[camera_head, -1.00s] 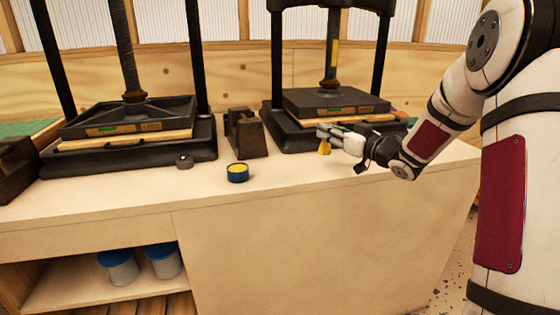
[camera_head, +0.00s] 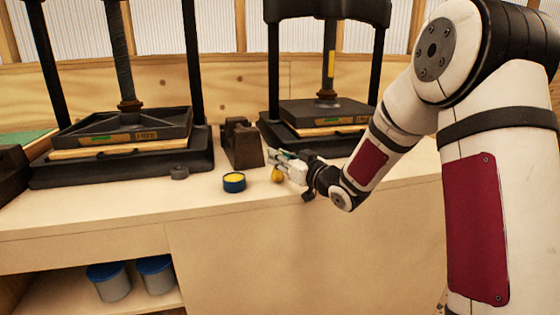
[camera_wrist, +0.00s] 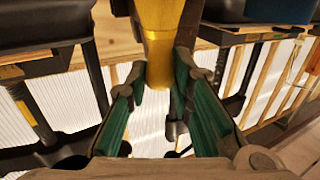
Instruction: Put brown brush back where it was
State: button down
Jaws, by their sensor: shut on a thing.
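My gripper (camera_head: 279,160) is shut on a golden-yellow brush (camera_head: 277,175). The brush hangs below the fingers, above the bench's front part, right of the blue tin. In the wrist view, my gripper's green-lined fingers (camera_wrist: 160,90) close on the brush (camera_wrist: 160,45) from both sides. The fingers hide part of the brush, and its far end is cut off by the frame edge.
A blue tin (camera_head: 234,187) with a yellow top stands left of the brush. Behind it is a dark brown stand (camera_head: 241,150). Two black presses, left (camera_head: 40,178) and right (camera_head: 280,140), stand on the bench (camera_head: 110,205).

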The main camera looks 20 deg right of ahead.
jog(key=shift+f, duration=0.25)
jog(key=c, duration=1.4)
grip_release()
jog(key=shift+s+d+r, duration=0.1)
jog(key=shift+r, duration=0.05)
jog(key=p+v, duration=0.1)
jog(key=v, duration=1)
jog(key=shift+s+d, duration=0.1)
jog(key=shift+s, duration=0.3)
